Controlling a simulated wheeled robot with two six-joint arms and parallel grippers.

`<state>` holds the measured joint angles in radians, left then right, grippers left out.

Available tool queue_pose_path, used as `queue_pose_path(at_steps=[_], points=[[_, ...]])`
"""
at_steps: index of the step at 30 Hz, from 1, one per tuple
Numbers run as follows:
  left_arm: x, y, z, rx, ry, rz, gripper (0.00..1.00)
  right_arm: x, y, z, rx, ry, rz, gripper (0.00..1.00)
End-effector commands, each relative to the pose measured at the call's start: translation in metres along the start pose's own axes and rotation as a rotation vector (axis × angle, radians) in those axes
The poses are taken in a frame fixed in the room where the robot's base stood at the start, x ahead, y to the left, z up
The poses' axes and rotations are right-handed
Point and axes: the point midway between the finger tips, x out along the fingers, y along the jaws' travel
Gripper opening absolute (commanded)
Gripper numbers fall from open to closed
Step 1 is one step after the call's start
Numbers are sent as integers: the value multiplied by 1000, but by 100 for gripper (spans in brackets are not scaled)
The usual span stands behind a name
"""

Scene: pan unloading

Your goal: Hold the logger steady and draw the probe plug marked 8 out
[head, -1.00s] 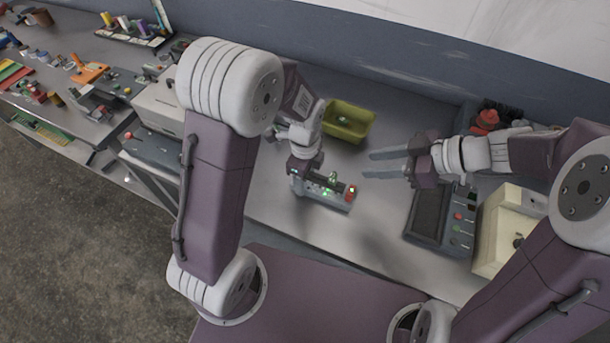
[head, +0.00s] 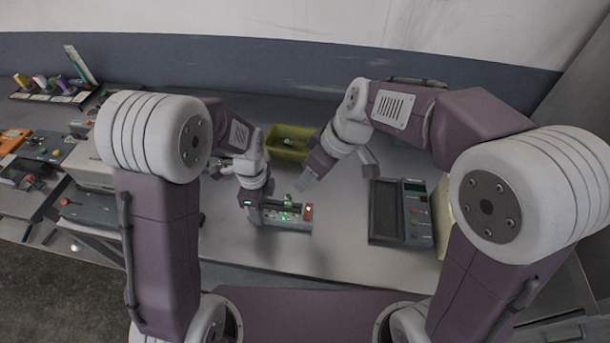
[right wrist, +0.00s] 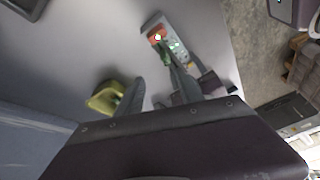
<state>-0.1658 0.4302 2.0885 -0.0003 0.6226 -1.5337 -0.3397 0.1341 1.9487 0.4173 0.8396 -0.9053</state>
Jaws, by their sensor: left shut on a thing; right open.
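The logger (head: 272,222) is a grey box with green lights and a red end block, lying on the workbench. It also shows in the right wrist view (right wrist: 156,27). My left gripper (head: 250,207) is shut on the logger's left end. Greenish plugs (head: 288,203) stand on its top; their markings are too small to read, so I cannot tell which is 8.
A yellow-green bin (head: 288,156) stands behind the logger. A dark device with a screen and buttons (head: 401,231) lies to the right. A beige box (head: 92,172) stands at the left. The bench in front of the logger is clear.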

Motion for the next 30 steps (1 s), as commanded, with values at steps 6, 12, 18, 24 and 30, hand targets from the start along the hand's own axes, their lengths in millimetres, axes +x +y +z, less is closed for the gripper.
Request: queue_pose_path(at_steps=[6,12,18,24,30], points=[[0,0,0,-1,1,-1,0,4,-12,-4,-31,-3,-15,44],[0,0,0,-1,1,-1,0,32,-13,-3,-30,-8,-20,44],[-1,0,0,0,1,-1,0,80,-14,-3,-29,-7,-20,44],[-1,0,0,-1,1,-1,0,112,-14,-3,-29,-5,-18,44],[-1,0,0,-1,1,-1,0,123,-14,-3,-30,-3,-16,44]])
